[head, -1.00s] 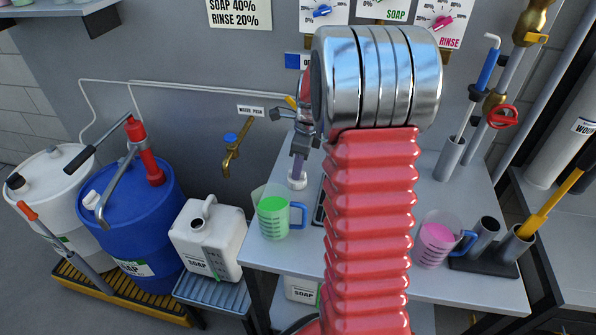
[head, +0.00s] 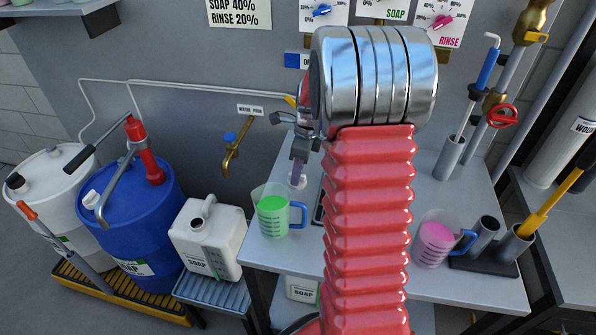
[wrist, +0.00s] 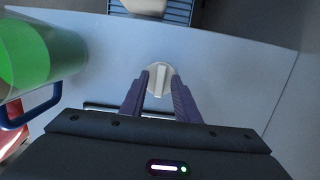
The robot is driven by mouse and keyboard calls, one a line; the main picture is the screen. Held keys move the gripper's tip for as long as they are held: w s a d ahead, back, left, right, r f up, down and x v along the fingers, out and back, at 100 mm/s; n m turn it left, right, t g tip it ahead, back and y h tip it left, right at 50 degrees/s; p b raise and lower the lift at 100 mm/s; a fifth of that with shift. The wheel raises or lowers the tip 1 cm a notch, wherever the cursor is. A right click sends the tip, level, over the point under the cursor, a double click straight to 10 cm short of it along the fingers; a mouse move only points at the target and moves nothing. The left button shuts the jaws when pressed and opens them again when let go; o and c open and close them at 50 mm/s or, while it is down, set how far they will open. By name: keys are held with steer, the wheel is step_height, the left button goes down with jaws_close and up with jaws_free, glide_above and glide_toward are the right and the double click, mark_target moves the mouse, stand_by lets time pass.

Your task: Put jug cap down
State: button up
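The jug cap (wrist: 151,84) is a pale round disc with a raised straight grip across it. In the wrist view it appears to lie flat on the grey table (wrist: 225,75), between and just beyond my fingertips. My gripper (wrist: 159,78) is open, with a finger on each side of the cap and visible gaps beside the raised grip. In the head view my gripper (head: 298,178) points down at the table's left part, and the cap shows only partly behind the fingers. The white soap jug (head: 190,238) stands left of the table, its top opening uncovered.
A measuring jug with green liquid (head: 272,216) stands close to my gripper; it also fills the wrist view's left edge (wrist: 35,55). A pink-filled jug (head: 434,240) stands farther right. Blue (head: 130,230) and white (head: 60,185) drums stand left. My red arm hides the table's middle.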

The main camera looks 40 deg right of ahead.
mark_target(303, 176)
steer(key=shift+r, duration=0.15)
step_height(303, 176, up, 12)
steer(key=s+d, duration=0.1)
steer(key=shift+s, duration=0.2)
stand_by(0.7)
steer(key=s+a+r+n+t+h, duration=0.1)
steer(key=s+a+r+n, duration=0.2)
steer(key=a+n, duration=0.4)
steer(key=s+a+r+n+t, duration=0.1)
steer(key=s+a+r+n, duration=0.25)
steer(key=a+n, duration=0.35)
steer(key=s+a+f+n+t, duration=0.1)
steer(key=s+a+n+t, duration=0.1)
steer(key=s+a+n, duration=0.9)
steer(key=s+n, duration=0.1)
steer(key=n, duration=0.1)
steer(key=shift+s+a+f+n, duration=0.2)
steer(key=shift+a+f+n, duration=0.05)
steer(key=shift+f+n, duration=0.05)
